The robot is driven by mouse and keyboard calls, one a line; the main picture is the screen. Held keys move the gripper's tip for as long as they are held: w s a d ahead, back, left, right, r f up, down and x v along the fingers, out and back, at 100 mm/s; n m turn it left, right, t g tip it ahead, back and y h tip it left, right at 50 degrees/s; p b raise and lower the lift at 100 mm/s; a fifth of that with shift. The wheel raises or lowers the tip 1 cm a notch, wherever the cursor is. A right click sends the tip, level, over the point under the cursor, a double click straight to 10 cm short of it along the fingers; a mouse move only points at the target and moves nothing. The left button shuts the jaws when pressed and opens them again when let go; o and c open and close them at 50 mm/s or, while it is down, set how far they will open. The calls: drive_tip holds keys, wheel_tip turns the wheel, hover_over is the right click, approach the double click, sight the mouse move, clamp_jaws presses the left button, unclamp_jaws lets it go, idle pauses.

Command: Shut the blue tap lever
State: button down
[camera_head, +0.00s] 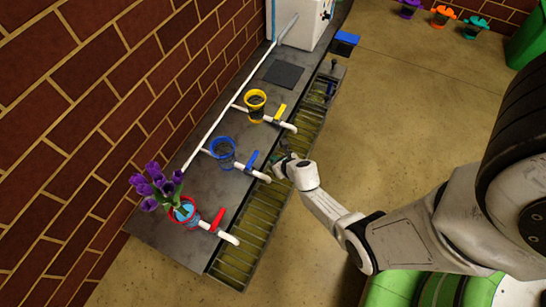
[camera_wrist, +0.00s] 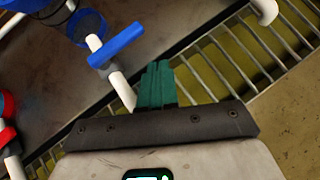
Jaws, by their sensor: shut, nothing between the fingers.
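The blue tap lever (camera_head: 252,160) sits on a white pipe at the middle tap of the grey bench. In the wrist view the blue lever (camera_wrist: 117,45) lies crosswise over its white pipe (camera_wrist: 121,90). My gripper (camera_head: 281,164) is just right of the lever, by the pipe's spout end. In the wrist view my gripper's green fingers (camera_wrist: 157,68) are together and empty. Their tips point toward the lever's right end, with a small gap seen between them. I cannot tell the height difference.
A yellow lever (camera_head: 280,112) and a red lever (camera_head: 217,220) sit on the neighbouring taps. Purple flowers (camera_head: 154,186) stand in the red-rimmed holder. A slatted drain (camera_head: 250,232) runs along the bench's front edge. Open floor (camera_head: 400,110) lies to the right.

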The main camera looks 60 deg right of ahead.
drive_tip(key=s+r+p, duration=0.4)
drive_tip(key=s+r, duration=0.2)
drive_tip(key=shift+s+d+p, duration=0.2)
drive_tip(key=shift+d+p, duration=0.05)
drive_tip(key=shift+p, duration=0.1)
idle(0.4)
drive_tip(key=d+r+m+g+h, duration=0.2)
drive_tip(key=d+r+m+h, duration=0.1)
drive_tip(key=r+m, duration=0.55)
drive_tip(key=d+r+m+g+h, duration=0.1)
drive_tip(key=d+r+m+h, duration=0.1)
drive_tip(key=r+m, duration=0.65)
drive_tip(key=s+a+r+m+g+y, duration=0.1)
drive_tip(key=s+a+r+m+y, duration=0.15)
drive_tip(key=a+m, duration=0.4)
drive_tip(key=s+a+r+m+g+y, duration=0.1)
drive_tip(key=s+a+m+g+y, duration=0.15)
drive_tip(key=a, duration=0.65)
drive_tip(key=s+a+r+m+g+y, duration=0.1)
drive_tip(key=s+a+r+m+y, duration=0.1)
drive_tip(key=a+m+y, duration=0.4)
wheel_tip(320, 180, up, 29)
drive_tip(key=a+h+p, duration=0.1)
drive_tip(key=h+p, duration=0.1)
drive_tip(key=p, duration=2.6)
drive_tip(key=shift+a+f+n+p, duration=0.2)
drive_tip(key=shift+n+p, duration=0.1)
drive_tip(key=shift+n, duration=0.1)
